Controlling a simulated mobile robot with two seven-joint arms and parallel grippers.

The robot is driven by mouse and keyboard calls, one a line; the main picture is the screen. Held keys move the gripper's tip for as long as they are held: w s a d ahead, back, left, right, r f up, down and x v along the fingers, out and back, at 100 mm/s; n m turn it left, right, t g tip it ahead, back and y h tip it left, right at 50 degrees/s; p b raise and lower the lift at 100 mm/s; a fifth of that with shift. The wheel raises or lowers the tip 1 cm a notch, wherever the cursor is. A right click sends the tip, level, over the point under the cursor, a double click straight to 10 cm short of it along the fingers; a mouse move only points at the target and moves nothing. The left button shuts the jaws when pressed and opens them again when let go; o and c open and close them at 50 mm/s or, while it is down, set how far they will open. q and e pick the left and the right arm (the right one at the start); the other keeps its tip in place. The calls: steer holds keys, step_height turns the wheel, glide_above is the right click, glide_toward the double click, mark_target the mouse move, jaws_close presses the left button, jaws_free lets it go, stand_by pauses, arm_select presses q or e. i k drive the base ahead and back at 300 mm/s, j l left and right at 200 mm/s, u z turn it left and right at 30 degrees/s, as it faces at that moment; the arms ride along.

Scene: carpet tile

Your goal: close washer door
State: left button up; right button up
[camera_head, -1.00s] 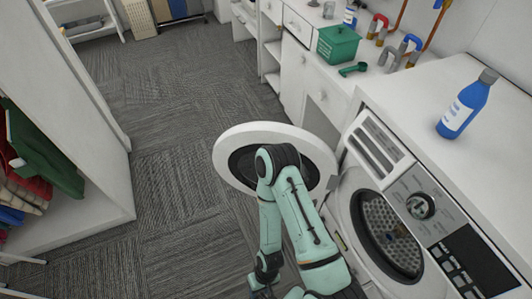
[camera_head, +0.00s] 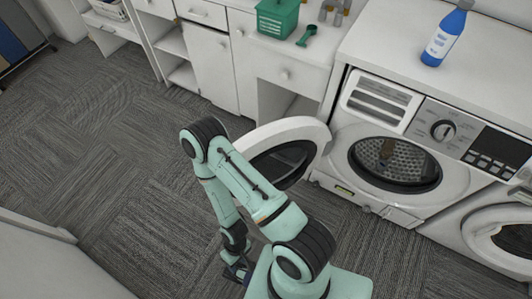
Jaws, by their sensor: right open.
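The washer (camera_head: 345,131) is white and stands at the right, with its drum opening (camera_head: 396,163) uncovered. Its round white door (camera_head: 312,132) with a dark glass centre stands swung open to the left of the opening. My mint-green right arm reaches across in front of the door and hides part of its left side. My right gripper (camera_head: 237,270) is open and points down, low and in front of the door. It looks apart from the door, with carpet around it. My left gripper is not in view.
A blue bottle (camera_head: 445,37) stands on the white top above the washer. A green basket (camera_head: 277,18) and a green scoop (camera_head: 306,36) are on the counter behind. A second machine (camera_head: 505,236) stands at the right edge. Carpet (camera_head: 110,160) at the left is clear.

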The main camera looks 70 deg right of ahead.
mark_target(285, 151)
steer(key=i+l+z, duration=0.15)
steer(key=i+z, duration=0.5)
steer(key=i, duration=0.2)
steer(key=i+j+z, duration=0.1)
steer(key=i+z, duration=0.25)
steer(key=i+l+z, duration=0.1)
steer(key=i+z, duration=0.65)
steer(key=i+j+z, duration=0.25)
steer(key=i+z, duration=0.3)
steer(key=z, duration=2.95)
steer(key=j+z, duration=0.7)
steer(key=k+j+z, duration=0.15)
steer(key=z, duration=0.25)
steer(key=j, duration=0.15)
